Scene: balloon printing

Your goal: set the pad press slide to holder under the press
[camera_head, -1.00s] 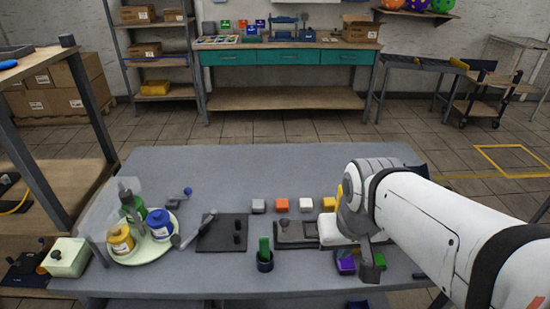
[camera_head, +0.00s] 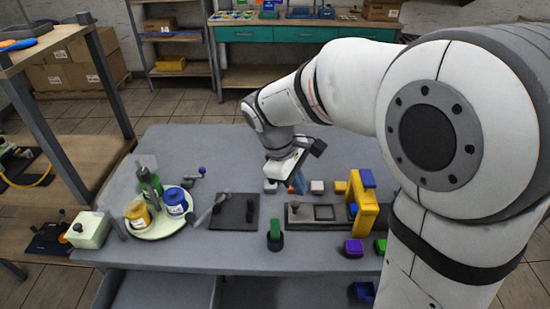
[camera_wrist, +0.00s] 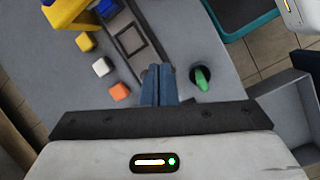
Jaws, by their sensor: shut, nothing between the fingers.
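The pad press is a yellow arch (camera_head: 366,208) with a blue block (camera_head: 367,178) on top. It stands at the right end of a long dark base; in the wrist view the yellow arch (camera_wrist: 68,12) is at the upper left. The slide carries a square frame-like holder (camera_head: 324,212), left of the arch and outside it. The holder (camera_wrist: 130,41) shows empty in the wrist view. A dark knob (camera_head: 294,206) stands at the base's left end. My gripper (camera_head: 298,186) is above the table behind that end, its blue fingers (camera_wrist: 160,84) shut and empty. The fingers hide part of the slide's near end.
A black plate with pegs (camera_head: 233,212) and a round tray (camera_head: 158,228) of bottles lie left.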

